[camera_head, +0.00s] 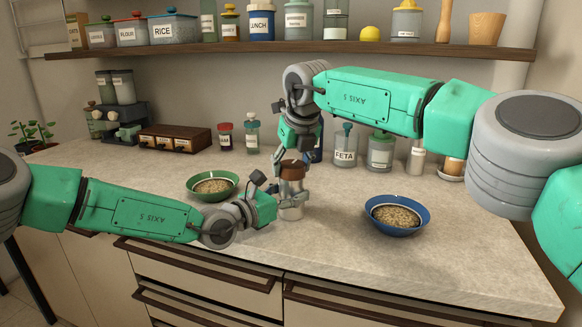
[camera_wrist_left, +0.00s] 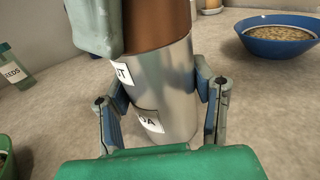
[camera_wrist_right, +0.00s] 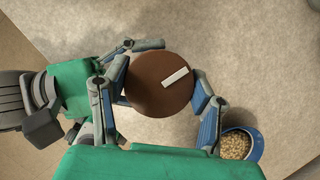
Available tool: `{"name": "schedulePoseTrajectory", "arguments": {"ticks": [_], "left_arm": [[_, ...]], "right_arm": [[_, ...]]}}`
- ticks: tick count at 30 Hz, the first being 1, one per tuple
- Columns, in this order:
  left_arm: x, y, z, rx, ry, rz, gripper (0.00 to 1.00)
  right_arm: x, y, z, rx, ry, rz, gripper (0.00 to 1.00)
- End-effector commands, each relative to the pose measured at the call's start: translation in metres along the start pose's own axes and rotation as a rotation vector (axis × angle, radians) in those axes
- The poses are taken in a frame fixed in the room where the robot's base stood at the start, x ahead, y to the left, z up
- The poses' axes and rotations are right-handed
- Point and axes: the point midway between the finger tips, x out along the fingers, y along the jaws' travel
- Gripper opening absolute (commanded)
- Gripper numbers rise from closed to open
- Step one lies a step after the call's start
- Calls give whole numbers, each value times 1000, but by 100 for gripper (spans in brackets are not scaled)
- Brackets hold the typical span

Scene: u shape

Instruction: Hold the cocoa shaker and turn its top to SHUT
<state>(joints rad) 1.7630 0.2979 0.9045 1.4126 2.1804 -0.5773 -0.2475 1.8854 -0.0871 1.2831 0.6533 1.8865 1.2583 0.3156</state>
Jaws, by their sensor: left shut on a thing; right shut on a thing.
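The cocoa shaker (camera_head: 291,200) stands upright on the counter, with a silver body and a brown top (camera_head: 292,171). My left gripper (camera_head: 274,201) is shut on the silver body from the left. My right gripper (camera_head: 291,160) comes down from above and is shut on the brown top. In the right wrist view the top (camera_wrist_right: 150,95) is round with a white bar mark slanting up to the right, between the fingers.
A green bowl (camera_head: 189,192) stands left of the shaker and a blue bowl (camera_head: 425,217) to the right, both holding grainy food. A brown drawer box (camera_head: 174,139) and jars, including FETA (camera_head: 345,156), stand along the back. A shelf (camera_head: 300,48) runs above.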

Motion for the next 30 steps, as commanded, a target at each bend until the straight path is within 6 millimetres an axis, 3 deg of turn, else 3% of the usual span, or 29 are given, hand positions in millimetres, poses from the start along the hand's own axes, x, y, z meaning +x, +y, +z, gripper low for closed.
{"name": "schedulePoseTrajectory", "arguments": {"ticks": [15,30], "left_arm": [[0,0,-1,-1,2,0,4],[-1,-1,-2,1,3,-3,4]], "right_arm": [[0,0,1,-388,-1,162,23],[0,-3,3,-526,-4,213,23]]}}
